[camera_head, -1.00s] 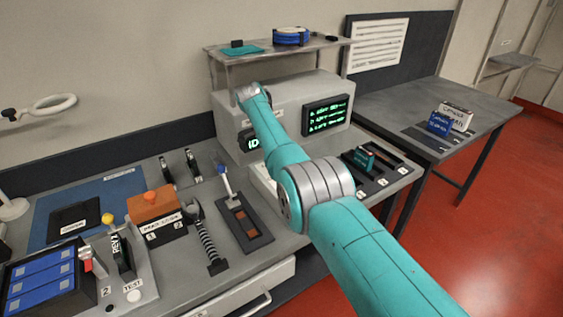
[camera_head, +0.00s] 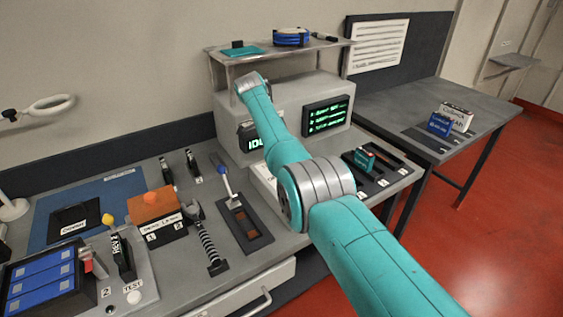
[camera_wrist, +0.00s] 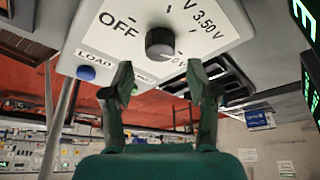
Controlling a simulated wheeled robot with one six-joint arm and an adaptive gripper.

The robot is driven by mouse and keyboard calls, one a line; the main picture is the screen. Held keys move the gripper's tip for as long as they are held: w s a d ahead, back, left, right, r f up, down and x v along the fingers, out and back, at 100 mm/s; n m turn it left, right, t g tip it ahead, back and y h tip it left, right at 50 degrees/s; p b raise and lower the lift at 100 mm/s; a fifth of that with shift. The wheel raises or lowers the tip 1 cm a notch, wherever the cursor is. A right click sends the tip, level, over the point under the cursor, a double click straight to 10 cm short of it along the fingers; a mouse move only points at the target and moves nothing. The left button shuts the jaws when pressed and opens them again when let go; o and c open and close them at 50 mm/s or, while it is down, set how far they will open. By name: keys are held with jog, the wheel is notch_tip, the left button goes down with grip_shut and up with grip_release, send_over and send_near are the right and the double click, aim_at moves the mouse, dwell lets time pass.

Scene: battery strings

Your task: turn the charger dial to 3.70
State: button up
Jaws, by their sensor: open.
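The charger dial (camera_wrist: 160,43) is a dark round knob on a pale panel (camera_wrist: 110,55) in the wrist view. Printing around it reads OFF and 3.50 V; other marks are cut off or covered, and I cannot read 3.70. My gripper (camera_wrist: 163,82) is open, its two dark fingers spread below the dial in the picture. The dial sits between and beyond the fingertips, with no clear contact. In the head view the grey charger housing (camera_head: 290,92) stands at the back of the bench. My arm hides the dial and gripper there.
A blue button (camera_wrist: 86,73) marked LOAD is near my left finger. In the head view, a green-text screen (camera_head: 327,116) is on the housing, and a lever (camera_head: 225,182) and an orange block (camera_head: 153,204) stand on the bench. A shelf (camera_head: 335,43) is above.

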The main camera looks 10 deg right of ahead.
notch_tip(320, 180, up, 7)
dwell(0.3)
